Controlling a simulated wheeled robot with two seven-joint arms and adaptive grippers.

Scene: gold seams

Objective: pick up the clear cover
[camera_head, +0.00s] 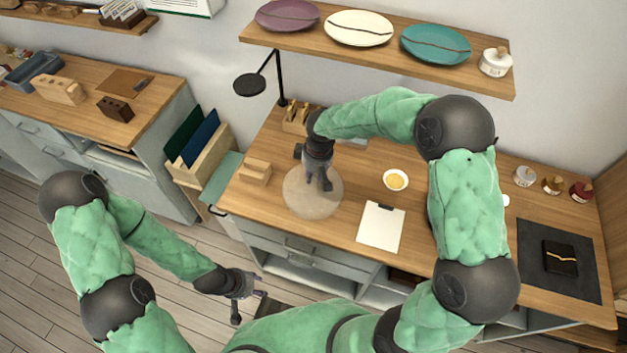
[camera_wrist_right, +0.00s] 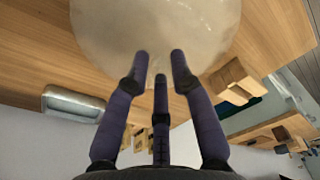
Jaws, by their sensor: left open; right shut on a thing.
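The clear cover (camera_head: 300,205) appears as a pale, see-through round shape on the wooden worktop, left of the bowl. My right gripper (camera_head: 323,184) reaches down over its middle and is shut on it. In the right wrist view the cover (camera_wrist_right: 155,22) fills the top middle, and the right fingers (camera_wrist_right: 160,62) come together at its near part. The exact grip point is small and partly hidden by the fingers. Whether the cover touches the worktop I cannot tell. My left gripper (camera_head: 248,305) is open and empty, low in front of the worktop.
A bowl with yellow contents (camera_head: 396,180) and a clipboard (camera_head: 381,228) lie right of the cover. A wooden block (camera_head: 256,172) stands to its left, and a lamp (camera_head: 250,85) behind. A dark mat (camera_head: 535,280) is far right. Plates (camera_head: 359,28) sit on the shelf above.

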